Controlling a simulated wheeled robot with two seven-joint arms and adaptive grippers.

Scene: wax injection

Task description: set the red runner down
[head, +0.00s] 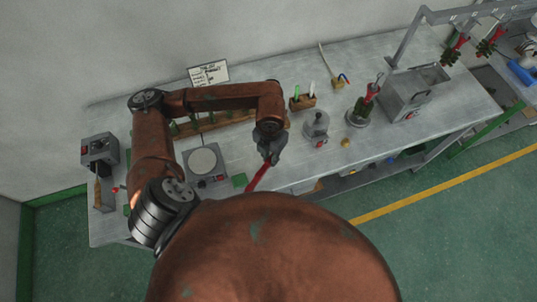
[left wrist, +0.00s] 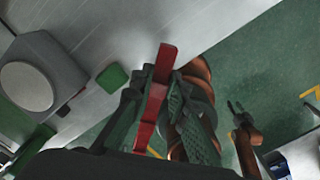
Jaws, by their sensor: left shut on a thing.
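The red runner (head: 258,177) is a slim red bar in the head view, slanting down to the left from my left gripper (head: 269,154). In the left wrist view the red runner (left wrist: 153,112) lies between the fingers of my left gripper (left wrist: 158,98), which is shut on it. It shows over the table's front part; its exact height above the top is hard to tell. My body hides the area below it in the head view. In the left wrist view my right gripper (left wrist: 236,112) hangs off to the right, over the floor, its fingers apart and empty.
A grey device with a round pale plate (head: 203,161) and a small green block (head: 239,180) stand left of the runner. A grey pot (head: 317,128) and a yellow ball (head: 345,143) are to the right. Bare table (head: 290,172) lies near the front edge.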

